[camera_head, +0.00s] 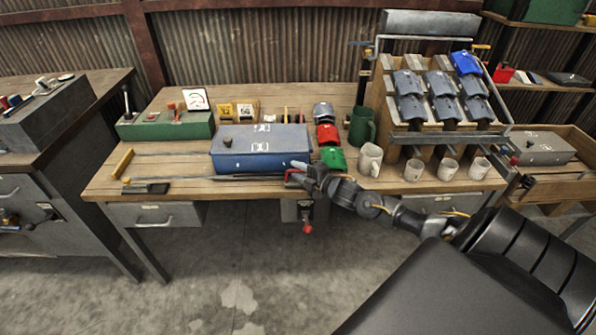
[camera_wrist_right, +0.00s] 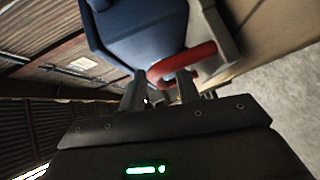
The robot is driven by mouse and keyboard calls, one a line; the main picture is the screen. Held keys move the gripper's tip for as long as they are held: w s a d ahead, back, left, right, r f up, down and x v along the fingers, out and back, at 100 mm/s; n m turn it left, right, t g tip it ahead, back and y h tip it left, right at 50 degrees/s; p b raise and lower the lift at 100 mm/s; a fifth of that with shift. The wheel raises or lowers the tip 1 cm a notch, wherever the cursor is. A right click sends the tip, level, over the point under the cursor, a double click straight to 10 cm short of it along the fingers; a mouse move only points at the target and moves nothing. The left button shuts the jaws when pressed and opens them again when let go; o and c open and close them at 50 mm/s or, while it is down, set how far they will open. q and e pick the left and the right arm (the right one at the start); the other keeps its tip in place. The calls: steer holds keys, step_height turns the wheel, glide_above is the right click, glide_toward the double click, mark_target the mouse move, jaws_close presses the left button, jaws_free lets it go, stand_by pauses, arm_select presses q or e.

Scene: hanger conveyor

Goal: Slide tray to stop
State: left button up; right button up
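The blue tray (camera_head: 240,143), shaped like a box, sits on metal rails (camera_head: 215,178) near the middle of the wooden table. A red handle (camera_wrist_right: 180,62) is at its right side in the right wrist view, beside a grey part of the rail. My right gripper (camera_head: 302,178) is at this handle at the table's front edge. In the right wrist view its two fingers (camera_wrist_right: 160,88) stand apart, with the curved end of the handle between or just beyond them. Exact contact is unclear. A yellow bar (camera_head: 123,163) stands at the rails' left end. My left gripper is not in view.
Red (camera_head: 327,134) and green (camera_head: 333,158) pieces lie right of the tray. Several mugs (camera_head: 370,158) stand along the front right, below a rack (camera_head: 440,120) of blue-grey pieces. A green box (camera_head: 165,127) stands at back left. The rails left of the tray look clear.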

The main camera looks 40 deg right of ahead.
steer(key=shift+w, duration=0.2)
jaws_close()
stand_by(0.3)
